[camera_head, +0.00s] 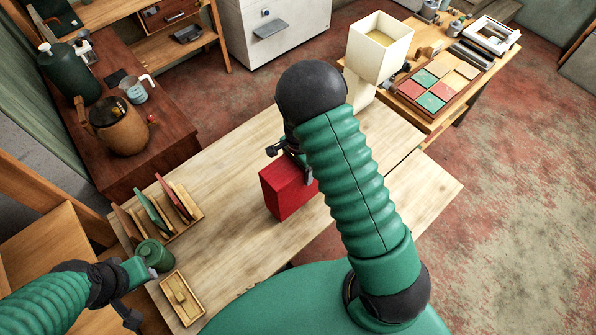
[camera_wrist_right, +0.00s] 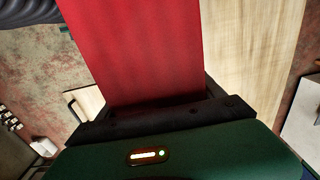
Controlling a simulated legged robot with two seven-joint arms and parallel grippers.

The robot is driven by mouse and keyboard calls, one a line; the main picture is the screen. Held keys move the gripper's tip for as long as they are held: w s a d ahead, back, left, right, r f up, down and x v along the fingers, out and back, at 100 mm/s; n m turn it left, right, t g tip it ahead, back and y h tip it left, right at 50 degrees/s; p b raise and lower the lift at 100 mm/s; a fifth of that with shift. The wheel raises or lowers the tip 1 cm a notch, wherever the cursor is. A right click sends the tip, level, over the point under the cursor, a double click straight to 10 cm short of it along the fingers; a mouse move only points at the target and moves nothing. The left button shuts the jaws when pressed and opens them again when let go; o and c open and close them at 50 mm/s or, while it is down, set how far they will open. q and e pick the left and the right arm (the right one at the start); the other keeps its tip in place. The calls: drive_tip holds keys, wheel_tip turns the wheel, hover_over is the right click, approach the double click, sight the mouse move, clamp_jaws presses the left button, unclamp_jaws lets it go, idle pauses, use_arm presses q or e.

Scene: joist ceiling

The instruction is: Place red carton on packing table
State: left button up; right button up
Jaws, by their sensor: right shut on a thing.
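The red carton (camera_head: 287,191) is a plain upright box over the near middle of the pale wooden packing table (camera_head: 228,163). My right gripper (camera_head: 291,158) is shut on its upper part, partly hidden behind my green right arm. In the right wrist view the carton (camera_wrist_right: 140,50) fills the space between the dark fingers of the gripper (camera_wrist_right: 158,112), with the table top (camera_wrist_right: 243,45) beside it. I cannot tell whether the carton's base touches the table. My left gripper (camera_head: 132,312) is low at the left, by the table's near corner; its jaw opening is unclear.
A slotted wooden rack (camera_head: 160,213), a green canister (camera_head: 155,255) and a small wooden tray (camera_head: 182,297) stand at the table's left end. A cream hopper-like machine (camera_head: 378,48) stands at the back right. The table's middle, left of the carton, is clear.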

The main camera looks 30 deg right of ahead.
drive_tip(key=f, duration=0.1)
drive_tip(key=a+f+p, duration=0.1)
drive_tip(key=f, duration=0.1)
drive_tip(key=shift+w+f, duration=0.1)
drive_tip(key=shift+f, duration=0.05)
drive_tip(key=o, duration=2.1)
drive_tip(key=shift+d, duration=0.2)
